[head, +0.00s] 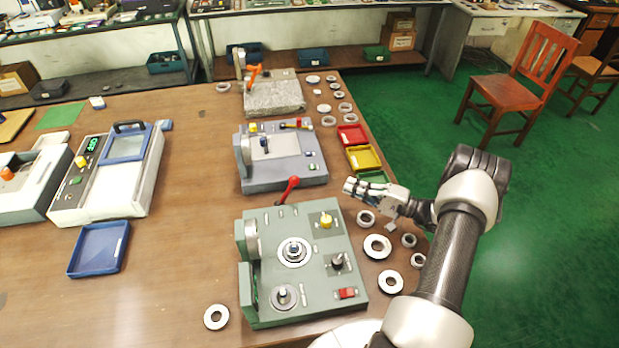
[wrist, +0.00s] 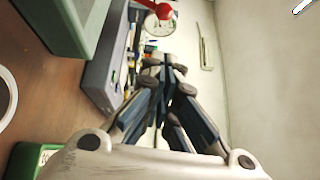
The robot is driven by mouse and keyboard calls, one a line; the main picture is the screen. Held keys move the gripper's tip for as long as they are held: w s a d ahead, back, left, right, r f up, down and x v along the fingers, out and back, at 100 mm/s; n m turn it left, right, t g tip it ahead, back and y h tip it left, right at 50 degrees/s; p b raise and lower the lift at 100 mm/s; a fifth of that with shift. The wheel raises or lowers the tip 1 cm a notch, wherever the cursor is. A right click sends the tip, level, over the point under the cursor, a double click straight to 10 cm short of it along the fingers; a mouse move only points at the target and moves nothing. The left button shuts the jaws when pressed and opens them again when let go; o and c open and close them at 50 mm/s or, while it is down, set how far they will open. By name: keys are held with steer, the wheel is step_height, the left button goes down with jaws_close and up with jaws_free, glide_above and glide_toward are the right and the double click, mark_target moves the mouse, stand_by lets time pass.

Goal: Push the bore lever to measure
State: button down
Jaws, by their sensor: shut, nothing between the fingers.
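The green bore-measuring machine (head: 318,285) stands at the front of the table, with a round spindle (head: 293,251) on its top. A lever with a red ball knob (head: 291,183) sticks up at its back edge; I take it as the bore lever. The red knob (wrist: 158,4) also shows at the top of the wrist view, beyond my fingertips. My gripper (head: 348,187) is shut and empty, right of the knob and apart from it, fingers pointing left. In the wrist view the fingertips (wrist: 165,68) meet.
A grey machine (head: 285,175) stands behind the green one. Red, yellow and green trays (head: 364,158) lie along the right side. Several bearing rings (head: 377,246) lie on the table below my gripper. A blue tray (head: 75,268) and open table are at left.

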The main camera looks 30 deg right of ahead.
steer(key=shift+s+d+f+t, duration=0.1)
steer(key=shift+d+f+t, duration=0.2)
steer(key=shift+d+f, duration=0.15)
steer(key=shift+a, duration=0.1)
steer(key=s+a+f+b+x, duration=0.1)
steer(key=a+x, duration=0.1)
steer(key=x, duration=1)
steer(key=shift+a+r+b, duration=0.25)
steer(key=shift+r+b, duration=0.05)
steer(key=shift+r, duration=0.1)
steer(key=shift+r+h, duration=0.1)
steer(key=shift+h, duration=0.2)
